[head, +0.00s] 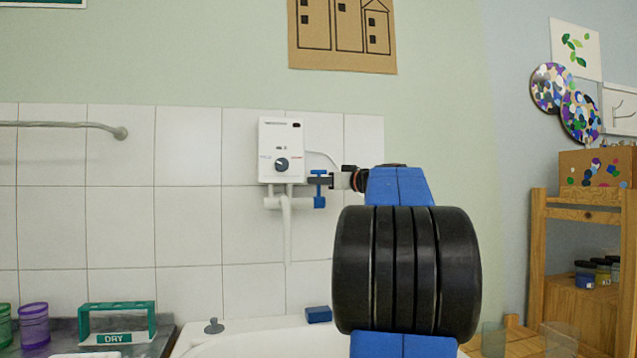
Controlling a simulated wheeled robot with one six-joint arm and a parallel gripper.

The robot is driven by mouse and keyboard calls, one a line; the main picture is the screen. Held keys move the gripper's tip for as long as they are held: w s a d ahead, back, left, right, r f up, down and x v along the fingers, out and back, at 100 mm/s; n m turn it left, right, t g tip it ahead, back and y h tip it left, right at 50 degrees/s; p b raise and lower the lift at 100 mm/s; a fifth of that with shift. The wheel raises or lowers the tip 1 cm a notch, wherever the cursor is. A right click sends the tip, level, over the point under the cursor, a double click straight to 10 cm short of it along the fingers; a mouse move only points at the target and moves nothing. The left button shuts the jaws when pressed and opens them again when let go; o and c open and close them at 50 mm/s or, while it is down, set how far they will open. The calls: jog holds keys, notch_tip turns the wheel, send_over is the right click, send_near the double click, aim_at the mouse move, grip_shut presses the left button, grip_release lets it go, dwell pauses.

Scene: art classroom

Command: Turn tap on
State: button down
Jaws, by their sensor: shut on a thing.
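A white wall-mounted water heater (281,142) with a dark dial hangs on the tiled wall. Below it a white pipe and a spout (289,230) hang down over the sink. A blue tap (319,190) sits on the right end of the pipe, with a T-shaped top and a lower blue end. My gripper (321,181) reaches in from the right, and its dark fingers are shut on the blue tap. The contact is small in the picture and partly hidden. My arm covers the area to the right of the tap. No water shows at the spout.
A white basin (255,341) lies below, with a blue block (318,314) and a grey plug (214,326) on its rim. A green DRY rack (117,322) and purple cup (34,325) stand at left. A wooden shelf (538,250) stands at right.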

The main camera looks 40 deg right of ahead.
jog(key=shift+s+a+f+n+t+y, duration=0.2)
jog(key=shift+s+a+n+t, duration=0.1)
jog(key=shift+s+n+t, duration=0.4)
jog(key=shift+s+a+f+n+t+y, duration=0.1)
jog(key=shift+s+a+n+t+y, duration=0.15)
jog(key=shift+n+t, duration=0.45)
jog(key=c, duration=1.8)
grip_release()
jog(key=shift+r, duration=0.1)
jog(key=shift+c, duration=0.2)
jog(key=v, duration=1.7)
jog(key=shift+s+f, duration=0.2)
jog(key=shift+f, duration=0.1)
jog(key=shift+s, duration=0.1)
